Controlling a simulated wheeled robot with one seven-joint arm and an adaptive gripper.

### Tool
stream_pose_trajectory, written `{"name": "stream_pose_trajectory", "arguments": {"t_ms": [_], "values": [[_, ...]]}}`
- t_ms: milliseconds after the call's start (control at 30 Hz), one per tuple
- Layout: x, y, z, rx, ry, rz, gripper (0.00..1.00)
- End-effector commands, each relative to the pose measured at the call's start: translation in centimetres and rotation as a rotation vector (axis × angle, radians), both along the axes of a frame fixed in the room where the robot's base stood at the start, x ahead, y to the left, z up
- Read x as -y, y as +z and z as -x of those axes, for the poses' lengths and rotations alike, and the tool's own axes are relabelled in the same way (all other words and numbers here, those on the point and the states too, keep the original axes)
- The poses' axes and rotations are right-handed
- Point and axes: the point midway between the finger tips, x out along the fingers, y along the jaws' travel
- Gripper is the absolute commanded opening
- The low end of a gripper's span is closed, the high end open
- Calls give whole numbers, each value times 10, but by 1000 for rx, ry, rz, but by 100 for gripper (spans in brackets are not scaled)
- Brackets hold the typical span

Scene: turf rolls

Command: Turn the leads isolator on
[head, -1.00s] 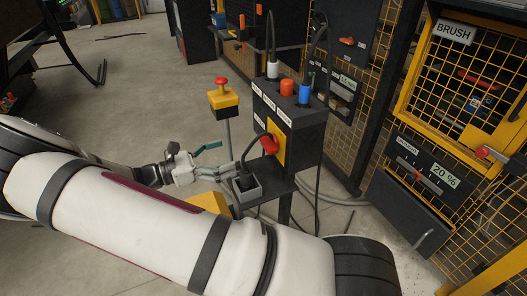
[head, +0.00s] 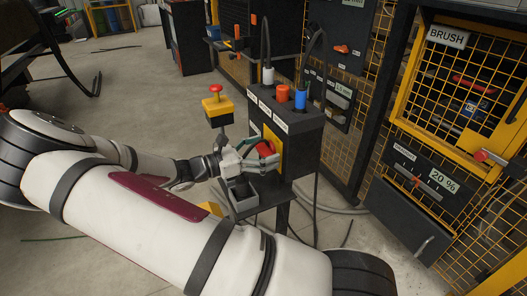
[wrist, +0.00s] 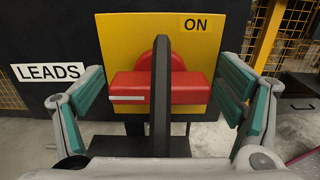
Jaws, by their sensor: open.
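The leads isolator is a red handle (head: 265,148) on a yellow plate (head: 274,151), on the side of a dark box (head: 297,127). In the wrist view its red handle (wrist: 126,88) lies crosswise, with a white mark at its left end.
A grey tray (head: 241,194) sits below the gripper on a dark shelf. A yellow post box with a red button (head: 216,104) stands behind the arm. White, orange and blue connectors (head: 283,92) top the dark box. A mesh cage (head: 460,90) is to the right.

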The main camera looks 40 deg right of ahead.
Motion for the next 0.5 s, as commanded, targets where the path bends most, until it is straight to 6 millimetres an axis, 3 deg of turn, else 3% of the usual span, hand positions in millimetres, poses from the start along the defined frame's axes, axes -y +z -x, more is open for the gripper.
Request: {"name": "stream_pose_trajectory", "arguments": {"t_ms": [233,433,500], "values": [[0,0,0,0,0,0,84],[0,0,0,0,0,0,39],[0,0,0,0,0,0,38]]}}
